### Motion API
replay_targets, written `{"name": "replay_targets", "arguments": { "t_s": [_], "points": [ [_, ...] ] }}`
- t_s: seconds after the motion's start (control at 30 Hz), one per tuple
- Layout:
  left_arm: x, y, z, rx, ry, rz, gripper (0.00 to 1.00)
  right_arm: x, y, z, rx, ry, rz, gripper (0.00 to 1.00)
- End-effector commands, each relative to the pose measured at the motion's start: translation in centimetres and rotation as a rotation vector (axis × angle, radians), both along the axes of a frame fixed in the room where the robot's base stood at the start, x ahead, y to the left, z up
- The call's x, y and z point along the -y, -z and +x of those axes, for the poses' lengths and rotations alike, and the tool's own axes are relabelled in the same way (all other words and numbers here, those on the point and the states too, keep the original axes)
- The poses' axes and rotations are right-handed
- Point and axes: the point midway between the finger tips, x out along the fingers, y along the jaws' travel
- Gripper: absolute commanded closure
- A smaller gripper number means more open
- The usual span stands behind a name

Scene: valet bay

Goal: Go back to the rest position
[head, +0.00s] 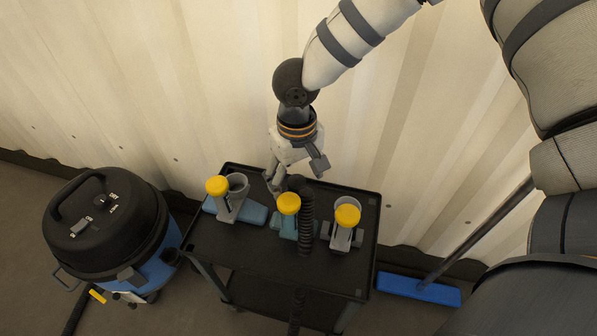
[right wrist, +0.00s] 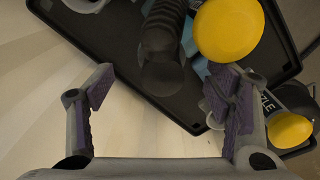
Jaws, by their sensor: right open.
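My right gripper (head: 296,174) is open above the back edge of the black cart (head: 250,253), with its fingers pointing down. In the right wrist view its two fingers (right wrist: 163,95) are spread wide with nothing between the tips. The end of a black ribbed hose (head: 306,222) stands just below and in front of the gripper; in the right wrist view the hose end (right wrist: 163,62) lies beyond the fingertips. I cannot tell how close the right finger is to the things behind it. My left gripper is not in view.
Three yellow-topped tools (head: 217,186) (head: 288,204) (head: 347,216) sit on the cart top. A blue and black vacuum (head: 110,225) stands left of the cart. A blue broom head (head: 418,289) lies on the floor at right. A pale corrugated wall (head: 130,80) rises close behind.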

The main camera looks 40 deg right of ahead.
Motion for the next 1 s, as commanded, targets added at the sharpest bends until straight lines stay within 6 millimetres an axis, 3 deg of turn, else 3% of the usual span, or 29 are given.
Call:
{"name": "replay_targets", "arguments": {
  "t_s": [0.1,0.6,1.0],
  "points": [
    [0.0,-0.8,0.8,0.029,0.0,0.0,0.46,0.0,-1.9,0.2,0.011,0.001,0.002,0.27],
    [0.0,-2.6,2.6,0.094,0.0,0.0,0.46,0.0,-7.0,0.1,0.009,0.001,0.001,0.27],
    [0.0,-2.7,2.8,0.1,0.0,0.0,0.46,0.0,-7.6,0.0,0.001,0.0,0.001,0.27]
  ]
}}
